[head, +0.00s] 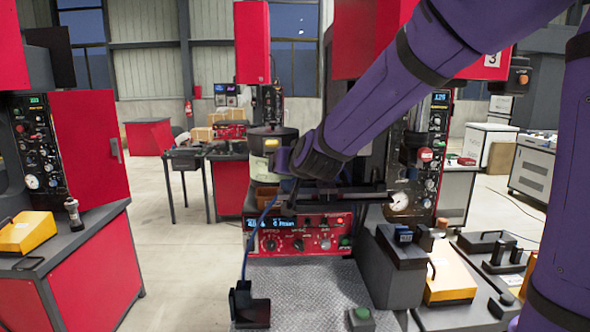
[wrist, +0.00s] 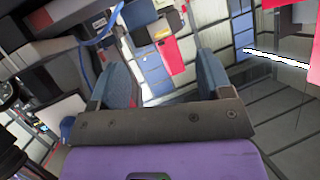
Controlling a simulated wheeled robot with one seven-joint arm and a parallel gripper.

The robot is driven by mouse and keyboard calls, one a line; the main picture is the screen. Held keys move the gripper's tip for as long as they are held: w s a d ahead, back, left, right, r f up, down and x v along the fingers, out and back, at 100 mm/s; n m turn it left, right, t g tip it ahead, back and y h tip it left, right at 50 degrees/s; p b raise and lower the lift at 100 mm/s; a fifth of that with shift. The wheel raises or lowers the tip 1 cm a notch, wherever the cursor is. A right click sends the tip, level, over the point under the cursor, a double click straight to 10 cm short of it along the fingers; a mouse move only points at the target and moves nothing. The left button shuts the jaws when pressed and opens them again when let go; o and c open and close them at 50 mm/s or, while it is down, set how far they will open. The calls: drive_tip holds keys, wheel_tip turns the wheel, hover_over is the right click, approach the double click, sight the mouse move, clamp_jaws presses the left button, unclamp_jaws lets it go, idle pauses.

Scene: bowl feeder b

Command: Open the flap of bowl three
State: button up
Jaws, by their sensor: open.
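A dark round bowl (head: 272,132) with a pale yellowish band below it sits on the machine in the middle of the head view. My gripper (head: 280,162) is in front of its lower right side; I cannot tell whether they touch. In the wrist view my gripper (wrist: 160,72) has its two blue-grey fingers apart, with nothing held between them. I cannot pick out a flap in either view, and the arm and gripper hide part of the machine.
A red control panel (head: 300,235) lies below my gripper, above a grey metal plate (head: 310,285). A round gauge (head: 400,201) and a dark block (head: 400,262) stand to the right. A yellow-topped box (head: 450,277) is farther right. Open floor shows at left.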

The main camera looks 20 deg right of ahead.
drive_tip(key=shift+s+d+r+g+y, duration=0.15)
drive_tip(key=shift+s+g+y, duration=0.1)
drive_tip(key=shift+s, duration=0.35)
drive_tip(key=shift+s+d+r+g+y, duration=0.15)
drive_tip(key=shift+s+y, duration=0.1)
drive_tip(key=shift+s, duration=0.35)
